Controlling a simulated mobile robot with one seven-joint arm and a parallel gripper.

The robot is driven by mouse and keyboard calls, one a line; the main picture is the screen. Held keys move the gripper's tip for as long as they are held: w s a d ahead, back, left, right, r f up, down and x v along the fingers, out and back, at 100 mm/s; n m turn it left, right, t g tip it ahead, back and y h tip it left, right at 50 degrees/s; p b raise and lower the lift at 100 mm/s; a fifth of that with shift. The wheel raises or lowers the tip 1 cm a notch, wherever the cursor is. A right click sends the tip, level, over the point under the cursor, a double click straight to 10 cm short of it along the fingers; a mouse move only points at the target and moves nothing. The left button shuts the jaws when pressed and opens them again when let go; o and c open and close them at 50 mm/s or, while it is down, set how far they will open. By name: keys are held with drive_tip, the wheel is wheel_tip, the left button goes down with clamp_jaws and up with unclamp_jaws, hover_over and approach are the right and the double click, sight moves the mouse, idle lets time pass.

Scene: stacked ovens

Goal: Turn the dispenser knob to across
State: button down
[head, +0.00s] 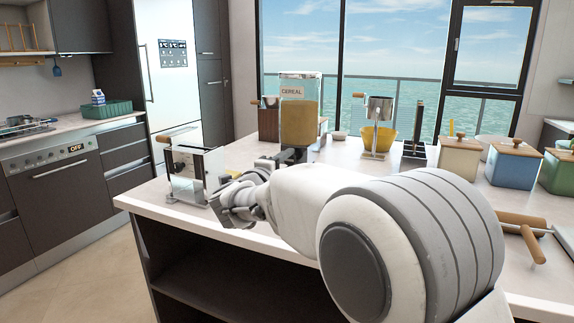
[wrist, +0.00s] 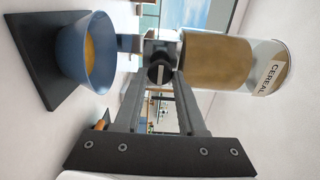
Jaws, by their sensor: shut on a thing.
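The cereal dispenser (head: 299,112), a clear jar of tan cereal labelled CEREAL, stands on the island in the head view. In the wrist view the dispenser jar (wrist: 218,62) lies sideways at the right, because the picture is turned. Its dispenser knob (wrist: 159,75) is round and black with a white line. The line runs up and down in the picture, crosswise to the jar's length. My gripper (wrist: 159,78) is shut on the knob, one finger on each side.
A blue bowl (wrist: 86,52) with orange-yellow contents sits on a black base (wrist: 40,62) by the dispenser's outlet. A wooden box (head: 268,122), a metal device (head: 379,110) and canisters (head: 458,160) stand behind and right.

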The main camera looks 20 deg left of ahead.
drive_tip(key=c, duration=0.5)
unclamp_jaws()
drive_tip(key=shift+s, duration=0.1)
drive_tip(key=s, duration=0.5)
drive_tip(key=s+a+p, duration=0.1)
drive_tip(key=s, duration=0.5)
drive_tip(key=s+p, duration=0.1)
drive_tip(key=s, duration=0.5)
drive_tip(key=shift+s+a, duration=0.15)
drive_tip(key=shift+a, duration=0.05)
